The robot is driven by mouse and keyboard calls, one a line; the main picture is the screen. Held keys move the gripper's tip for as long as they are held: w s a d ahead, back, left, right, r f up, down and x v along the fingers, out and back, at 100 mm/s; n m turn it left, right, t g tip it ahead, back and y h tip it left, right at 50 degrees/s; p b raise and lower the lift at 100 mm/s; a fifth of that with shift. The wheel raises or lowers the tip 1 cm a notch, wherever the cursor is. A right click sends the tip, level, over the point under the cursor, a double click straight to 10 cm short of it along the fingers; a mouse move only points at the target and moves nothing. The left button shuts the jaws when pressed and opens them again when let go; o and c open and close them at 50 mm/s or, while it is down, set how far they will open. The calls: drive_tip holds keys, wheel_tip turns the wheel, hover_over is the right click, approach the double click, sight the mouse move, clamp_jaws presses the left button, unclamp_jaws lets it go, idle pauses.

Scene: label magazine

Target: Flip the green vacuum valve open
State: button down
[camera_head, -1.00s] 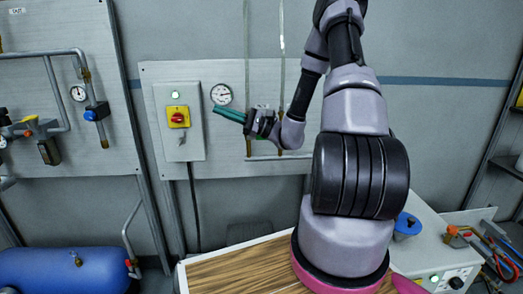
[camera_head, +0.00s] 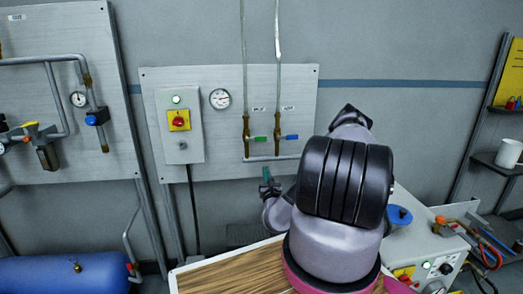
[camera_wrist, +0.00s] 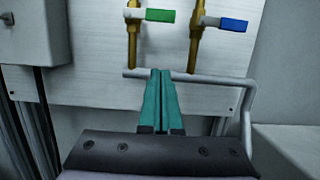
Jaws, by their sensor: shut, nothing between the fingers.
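The green valve handle (camera_head: 258,139) points sideways to the right from its vertical brass pipe on the grey wall panel. It also shows in the wrist view (camera_wrist: 160,15). A blue valve handle (camera_head: 292,137) sits to its right, also sideways, on a second brass pipe; the wrist view shows it too (camera_wrist: 234,26). My gripper (camera_head: 266,172) is below the green handle in the head view. In the wrist view my gripper's teal fingers (camera_wrist: 160,73) are together and empty, pointing up toward the panel. They are apart from the green handle.
A horizontal grey pipe (camera_wrist: 200,79) runs below the valves, close to the fingertips in the wrist view. A switch box (camera_head: 180,124) with a red and yellow knob and a round gauge (camera_head: 220,99) are on the panel's left. A wooden tabletop (camera_head: 225,272) lies below.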

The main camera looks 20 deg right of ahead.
sight(261, 139)
idle(0.3)
drive_tip(key=w+d+r, duration=0.2)
drive_tip(key=w+r, duration=0.4)
drive_tip(key=w, duration=0.3)
drive_tip(key=shift+w+d+r, duration=0.15)
drive_tip(key=shift+d+r, duration=0.05)
drive_tip(key=shift+d, duration=0.15)
